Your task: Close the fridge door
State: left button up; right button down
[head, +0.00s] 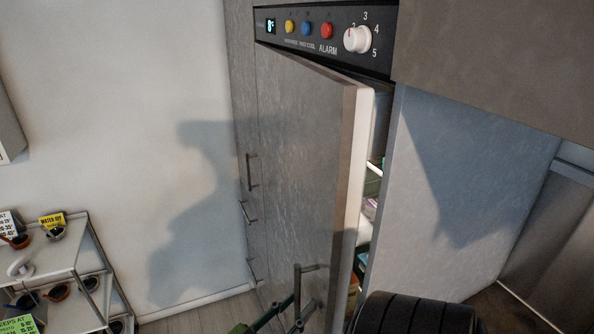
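The fridge door (300,160) is a tall grey panel standing partly open, with its pale edge toward me. A gap to the right of that edge shows shelves and items inside the fridge (375,180). A dark bar handle (297,285) is low on the door's outer face. My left gripper (288,318) is at the bottom edge of the view, close to the lower part of the handle. Its fingers are dark and partly cut off, so I cannot tell whether they touch or hold the handle. My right gripper is not in view.
A control panel (330,38) with coloured buttons and a white dial sits above the door. Grey cabinet fronts with handles adjoin on the left. A grey side panel (450,190) stands right of the opening. A shelf rack (85,255) with pots stands lower left.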

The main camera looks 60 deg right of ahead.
pick_arm(q)
jog(key=w+a, duration=0.2)
jog(key=a, duration=1)
